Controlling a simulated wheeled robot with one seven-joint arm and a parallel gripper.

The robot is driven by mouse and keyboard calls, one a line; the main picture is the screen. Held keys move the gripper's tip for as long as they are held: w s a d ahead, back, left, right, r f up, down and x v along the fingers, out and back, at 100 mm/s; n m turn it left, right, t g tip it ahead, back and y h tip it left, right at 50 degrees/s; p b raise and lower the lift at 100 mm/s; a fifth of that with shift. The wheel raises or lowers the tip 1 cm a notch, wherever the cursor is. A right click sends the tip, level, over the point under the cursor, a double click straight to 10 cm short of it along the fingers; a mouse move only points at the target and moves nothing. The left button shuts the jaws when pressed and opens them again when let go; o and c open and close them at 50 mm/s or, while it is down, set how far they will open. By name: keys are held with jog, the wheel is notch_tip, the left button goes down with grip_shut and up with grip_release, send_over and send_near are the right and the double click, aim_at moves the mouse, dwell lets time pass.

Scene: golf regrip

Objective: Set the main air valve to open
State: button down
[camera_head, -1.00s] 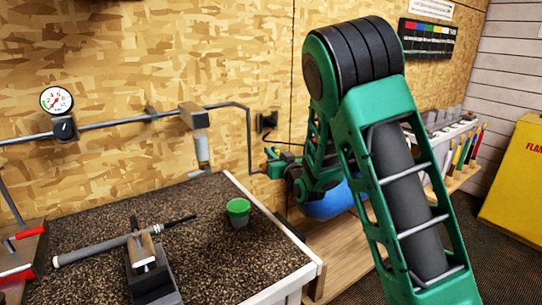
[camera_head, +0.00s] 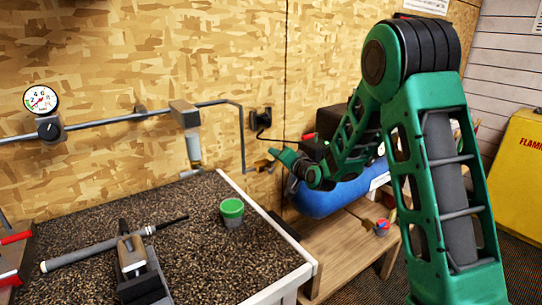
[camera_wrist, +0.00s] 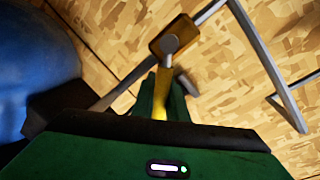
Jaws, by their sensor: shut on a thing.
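The main air valve is a brass body (camera_wrist: 178,36) on a grey pipe in the wrist view, with a round grey stem. Its yellow handle (camera_wrist: 160,98) runs from the stem down between my green fingers. My gripper (camera_wrist: 162,92) is shut on this handle; the fingers hide part of it. In the head view the valve (camera_head: 263,165) is a small brass shape at the wall, right of the bench, with my gripper (camera_head: 273,154) at it from the right. The open or closed marking cannot be read.
A blue tank (camera_head: 325,200) lies behind my forearm, above a wooden shelf (camera_head: 340,245). A grey pipe (camera_head: 90,125) with a gauge (camera_head: 41,100) runs along the wall. The bench (camera_head: 190,245) carries a green-topped cup (camera_head: 232,211) and a clamped club (camera_head: 100,252).

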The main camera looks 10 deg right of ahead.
jog(key=shift+d+f+m+g+y, duration=0.2)
jog(key=shift+f+m+y, duration=0.1)
jog(key=shift+f+m, duration=0.65)
jog(key=shift+d+f+m+g+y, duration=0.1)
jog(key=shift+f+m+g+y, duration=0.15)
jog(key=shift+f+m, duration=0.75)
jog(key=shift+d+f+m+g+y, duration=0.15)
jog(key=shift+f+m+y, duration=0.3)
jog(key=shift+m, duration=0.9)
jog(key=shift+a+f, duration=0.1)
jog(key=shift+f, duration=0.05)
jog(key=c, duration=1.7)
grip_release()
jog(key=shift+c, duration=0.2)
jog(key=shift+w+r, duration=0.1)
jog(key=shift+r, duration=0.1)
jog(key=v, duration=1)
jog(key=shift+s, duration=0.35)
